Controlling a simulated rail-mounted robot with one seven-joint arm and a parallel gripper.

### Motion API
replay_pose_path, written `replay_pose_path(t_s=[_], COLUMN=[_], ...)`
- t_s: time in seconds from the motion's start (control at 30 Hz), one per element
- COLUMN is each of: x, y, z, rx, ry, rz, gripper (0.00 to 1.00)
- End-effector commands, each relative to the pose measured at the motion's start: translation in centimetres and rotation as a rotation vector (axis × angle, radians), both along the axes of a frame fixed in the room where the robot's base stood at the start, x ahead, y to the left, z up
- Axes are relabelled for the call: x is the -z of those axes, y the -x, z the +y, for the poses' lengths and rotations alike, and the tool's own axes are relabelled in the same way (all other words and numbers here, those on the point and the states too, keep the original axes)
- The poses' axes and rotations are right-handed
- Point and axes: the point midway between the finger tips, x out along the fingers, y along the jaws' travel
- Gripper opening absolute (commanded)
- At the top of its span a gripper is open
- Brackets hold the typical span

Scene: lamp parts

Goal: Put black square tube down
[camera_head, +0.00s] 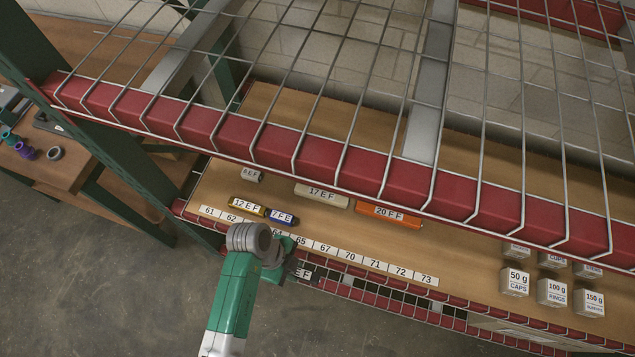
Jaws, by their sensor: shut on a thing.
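The black square tube (312,276) is in front of the shelf's front edge, low in the middle of the view. A white label on it shows the letters "E F"; the rest of the label is hidden by my gripper. My gripper (291,266) is small and dark, at the end of my green and grey arm, and is shut on the left part of the tube. The tube's left end is hidden, and I cannot tell its exact height against the shelf board.
The wooden shelf (462,250) has a front strip of number labels (348,256). Yellow (247,206), blue (282,217), cream (321,195) and orange (389,215) tubes lie behind it. Small boxes (552,291) stand at right. A red-edged wire shelf (330,165) hangs above.

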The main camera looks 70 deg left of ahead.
Motion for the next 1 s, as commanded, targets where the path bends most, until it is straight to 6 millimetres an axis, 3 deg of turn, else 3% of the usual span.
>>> replay_pose_path(t_s=[0.2, 0.4, 0.73, 0.87, 1.0], x=[0.9, 1.3, 1.5, 4.3, 4.9], y=[-4.6, -7.9, -9.6, -9.4, -9.5], z=[5.6, 9.3, 11.2, 10.9, 10.9], rx=[0.000, 0.001, 0.001, -0.002, -0.002], ry=[-0.006, -0.004, -0.003, 0.001, 0.000], rz=[-0.001, 0.002, 0.002, 0.002, 0.001], gripper=[0.03, 0.03, 0.03, 0.03, 0.03])
